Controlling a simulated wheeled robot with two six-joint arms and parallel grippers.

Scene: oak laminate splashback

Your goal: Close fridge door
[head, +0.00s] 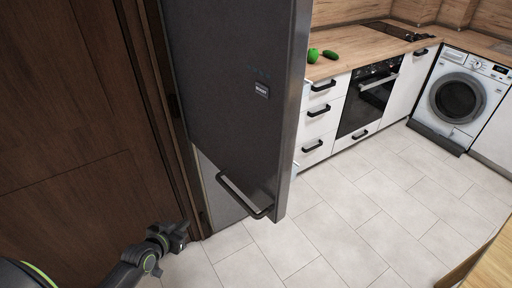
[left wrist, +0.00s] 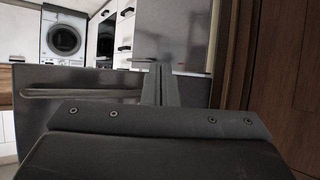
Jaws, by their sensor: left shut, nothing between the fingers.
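The fridge door (head: 235,85) is a tall dark grey panel in the middle of the head view. It stands swung open towards me, with its narrow side edge facing right. Its dark bar handle (head: 245,197) is low on the front, near the free edge. A lighter grey lower panel (head: 218,188) shows beneath the door. My left gripper (head: 182,238) is shut and empty, low in front of the lower panel and left of the handle, apart from it. Its closed fingers (left wrist: 160,82) show in the left wrist view. My right gripper is not in view.
A brown wooden panel wall (head: 75,120) stands close on the left. White drawers (head: 318,115), an oven (head: 370,98) and a washing machine (head: 458,97) line the back right. A wooden edge (head: 490,262) is at lower right. The tiled floor (head: 345,220) is clear.

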